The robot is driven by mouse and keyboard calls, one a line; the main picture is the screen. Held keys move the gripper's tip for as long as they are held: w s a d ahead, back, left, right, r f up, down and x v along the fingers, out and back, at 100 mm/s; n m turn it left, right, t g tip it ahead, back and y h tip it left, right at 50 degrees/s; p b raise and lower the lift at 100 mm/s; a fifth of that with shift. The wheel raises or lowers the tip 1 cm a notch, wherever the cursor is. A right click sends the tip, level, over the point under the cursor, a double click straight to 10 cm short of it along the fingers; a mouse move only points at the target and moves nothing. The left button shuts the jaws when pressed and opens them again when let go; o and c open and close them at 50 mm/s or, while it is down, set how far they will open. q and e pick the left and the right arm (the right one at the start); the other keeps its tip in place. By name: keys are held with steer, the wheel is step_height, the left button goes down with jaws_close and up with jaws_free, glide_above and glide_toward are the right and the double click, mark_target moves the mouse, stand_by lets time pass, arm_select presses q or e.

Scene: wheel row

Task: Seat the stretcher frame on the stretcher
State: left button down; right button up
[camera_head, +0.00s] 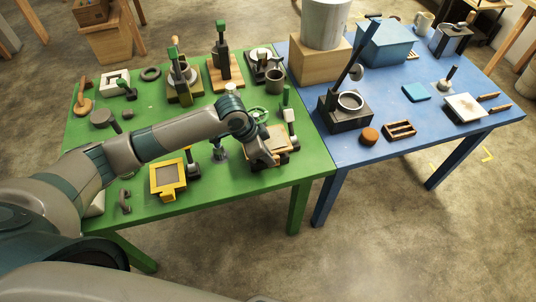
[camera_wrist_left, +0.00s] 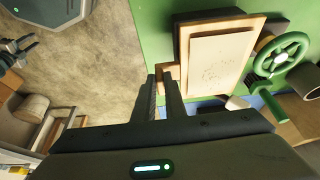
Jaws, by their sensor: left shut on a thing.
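A wooden frame (camera_wrist_left: 184,50) with a small tab lies around or on a cream panel (camera_wrist_left: 220,60); I take these as the stretcher frame and the stretcher. I cannot tell whether the frame sits flush. In the head view the cream panel (camera_head: 275,139) is at the green table's front edge, partly behind my gripper. My left gripper (camera_head: 264,160) is shut on the frame's tab, as the left wrist view (camera_wrist_left: 166,78) shows. A dark jointed shape (camera_wrist_left: 14,52) at the wrist view's left edge looks like my right gripper; its jaws are too small to read.
A green wheel (camera_wrist_left: 281,54) and a green-handled tool (camera_head: 288,110) stand close by the panel. A yellow frame (camera_head: 155,180) lies to the left on the green table (camera_head: 220,194). The blue table (camera_head: 345,153) adjoins on the right. Open floor lies in front.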

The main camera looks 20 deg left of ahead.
stand_by(0.6)
arm_select(q)
steer(key=shift+p, duration=0.85)
stand_by(0.6)
steer(key=shift+f, duration=0.15)
stand_by(0.9)
steer(key=shift+f+b, duration=0.45)
steer(key=shift+f, duration=0.5)
stand_by(0.7)
steer(key=shift+p, duration=0.4)
stand_by(0.5)
steer(key=shift+f, duration=0.45)
stand_by(1.3)
steer(key=shift+p, duration=0.35)
